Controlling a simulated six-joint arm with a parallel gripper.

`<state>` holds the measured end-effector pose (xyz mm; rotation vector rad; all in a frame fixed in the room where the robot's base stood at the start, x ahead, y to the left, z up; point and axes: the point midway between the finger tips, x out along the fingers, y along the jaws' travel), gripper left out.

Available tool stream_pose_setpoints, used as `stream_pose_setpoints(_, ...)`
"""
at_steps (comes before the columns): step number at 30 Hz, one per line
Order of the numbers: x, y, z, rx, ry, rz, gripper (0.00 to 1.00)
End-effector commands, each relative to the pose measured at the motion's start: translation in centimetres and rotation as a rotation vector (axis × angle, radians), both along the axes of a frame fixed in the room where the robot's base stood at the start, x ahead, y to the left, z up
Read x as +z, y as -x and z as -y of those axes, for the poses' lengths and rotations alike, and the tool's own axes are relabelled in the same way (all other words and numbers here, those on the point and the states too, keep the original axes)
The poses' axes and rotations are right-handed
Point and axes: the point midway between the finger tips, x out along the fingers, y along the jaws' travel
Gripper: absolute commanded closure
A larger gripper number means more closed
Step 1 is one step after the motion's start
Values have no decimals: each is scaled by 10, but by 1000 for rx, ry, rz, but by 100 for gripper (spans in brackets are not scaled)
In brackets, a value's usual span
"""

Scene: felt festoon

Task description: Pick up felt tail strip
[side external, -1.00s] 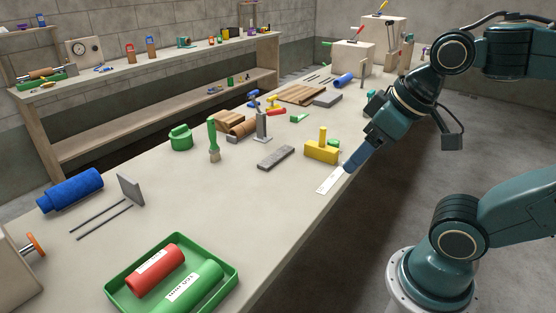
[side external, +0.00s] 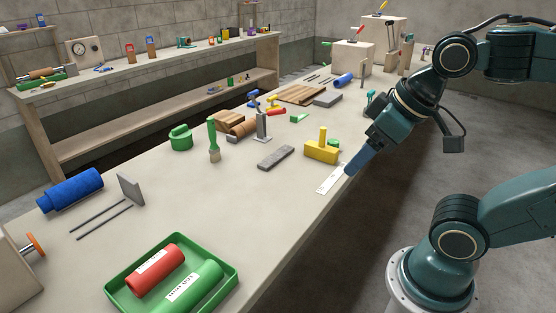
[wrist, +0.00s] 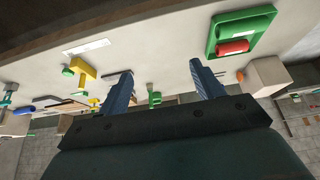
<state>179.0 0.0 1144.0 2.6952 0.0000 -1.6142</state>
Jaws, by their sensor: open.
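A flat white strip (side external: 331,178), the likely felt tail strip, lies on the near edge of the bench, by the yellow block-shaped tool. It also shows in the wrist view (wrist: 86,47), upper left, outside the space between my fingers. My gripper (side external: 352,170) points down and left, with its blue fingertips close to the strip's right end in the side view. Whether they touch it cannot be told. In the wrist view my gripper (wrist: 162,66) has its two fingers wide apart with nothing held between them.
The yellow tool (side external: 322,150) stands just behind the strip, with a grey bar (side external: 276,157) to its left. A green tray (side external: 232,266) with red and green rolls sits at the front. The bench between tray and strip is clear.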

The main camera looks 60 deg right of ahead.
Motion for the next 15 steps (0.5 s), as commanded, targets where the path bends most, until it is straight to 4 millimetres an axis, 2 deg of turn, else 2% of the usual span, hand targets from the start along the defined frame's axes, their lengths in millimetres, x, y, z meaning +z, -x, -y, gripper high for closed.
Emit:
stream_pose_setpoints(8, 2, -2, 0, -8, -3, -2, 34)
stream_pose_setpoints(15, 16, -23, 5, -78, -28, -28, 34)
